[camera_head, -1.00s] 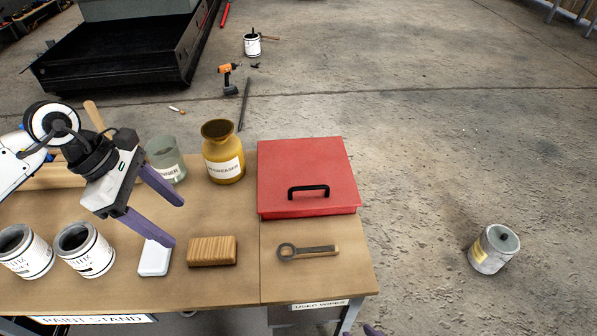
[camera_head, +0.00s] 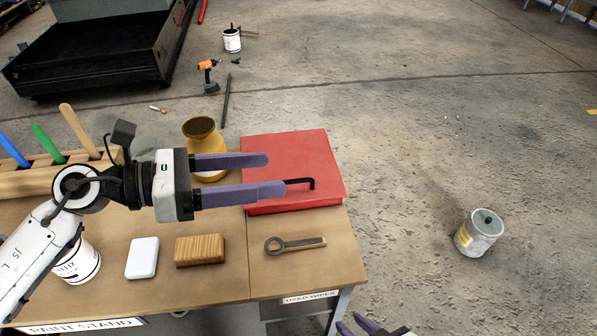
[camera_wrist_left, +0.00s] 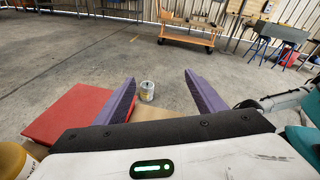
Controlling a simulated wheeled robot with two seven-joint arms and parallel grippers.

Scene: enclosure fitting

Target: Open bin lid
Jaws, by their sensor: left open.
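The red bin lid (camera_head: 300,155) lies shut and flat at the right end of the bench, with a black bar handle (camera_head: 312,184) near its front. The lid also shows at the left in the left wrist view (camera_wrist_left: 70,112). My left gripper (camera_head: 276,175) is open, its purple fingers pointing right over the lid. The front finger overlaps the left part of the handle in the head view and hides it; I cannot tell whether they touch. Nothing is between the fingers. My right gripper (camera_head: 358,325) only shows its fingertips at the bottom edge.
A yellow-brown jar (camera_head: 200,128) stands just behind the left gripper. A can (camera_head: 478,234) stands on the open floor at right.

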